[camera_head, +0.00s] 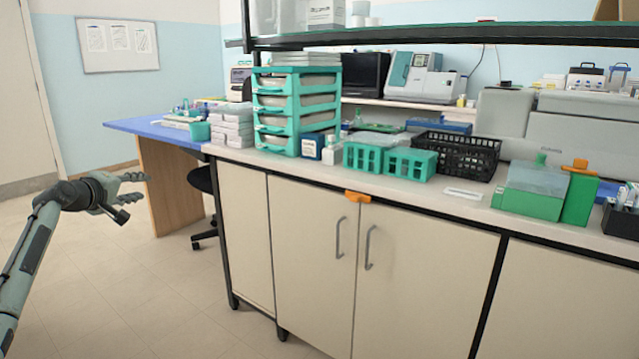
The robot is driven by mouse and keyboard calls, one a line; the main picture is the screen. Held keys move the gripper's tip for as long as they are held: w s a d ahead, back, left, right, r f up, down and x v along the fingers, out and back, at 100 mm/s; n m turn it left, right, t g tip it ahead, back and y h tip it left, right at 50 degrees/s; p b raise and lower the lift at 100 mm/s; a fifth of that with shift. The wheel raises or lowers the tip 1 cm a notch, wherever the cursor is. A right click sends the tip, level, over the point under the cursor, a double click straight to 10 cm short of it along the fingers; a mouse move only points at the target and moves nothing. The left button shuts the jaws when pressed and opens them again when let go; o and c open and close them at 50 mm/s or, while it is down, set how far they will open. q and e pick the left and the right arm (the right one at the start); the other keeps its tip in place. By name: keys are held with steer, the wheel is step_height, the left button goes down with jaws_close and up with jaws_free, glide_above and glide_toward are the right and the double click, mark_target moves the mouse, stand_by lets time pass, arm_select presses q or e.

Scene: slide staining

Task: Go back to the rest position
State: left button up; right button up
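My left gripper (132,194) shows at the left of the head view, with its arm coming in from the lower left edge. It is in free air over the floor, to the left of the cabinets and in front of the blue-topped desk. Its two fingers point right and stand apart with nothing between them. It touches nothing. My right gripper is not in the head view.
A lab bench (465,207) with cabinets fills the middle and right. It carries a teal drawer rack (293,108), two teal baskets (410,165), a black crate (457,154) and a green staining box (530,190). A blue desk (150,126) stands behind. The left floor is clear.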

arm_select(q)
steer(key=s+a+f+m+g+y, duration=0.65)
steer(key=a+f+m+y, duration=0.2)
steer(key=a, duration=0.45)
steer(key=s+d+f+m+g+h, duration=0.1)
steer(key=s+d+f, duration=0.5)
steer(key=f, duration=0.5)
steer(key=s+d+f+m+g+h, duration=0.1)
steer(key=s+d+f, duration=0.55)
steer(key=f, duration=0.35)
steer(key=s+d+f+m+h, duration=0.1)
steer(key=s+d+f+m, duration=0.1)
steer(key=s+d+f, duration=0.7)
steer(key=s+d+f+g+h, duration=0.1)
steer(key=s+d+f, duration=0.2)
steer(key=s, duration=0.6)
steer(key=s+d+f+g, duration=0.1)
steer(key=s+d+f, duration=0.3)
steer(key=s+f, duration=0.2)
steer(key=s+d+f+g+h, duration=0.1)
steer(key=s+d+f, duration=0.2)
steer(key=s, duration=0.8)
step_height(320, 180, down, 2)
steer(key=shift+s+d+f+m+h, duration=0.2)
steer(key=shift+s+f+m+h, duration=0.05)
steer(key=shift+s+m+h, duration=0.1)
steer(key=shift+g, duration=0.25)
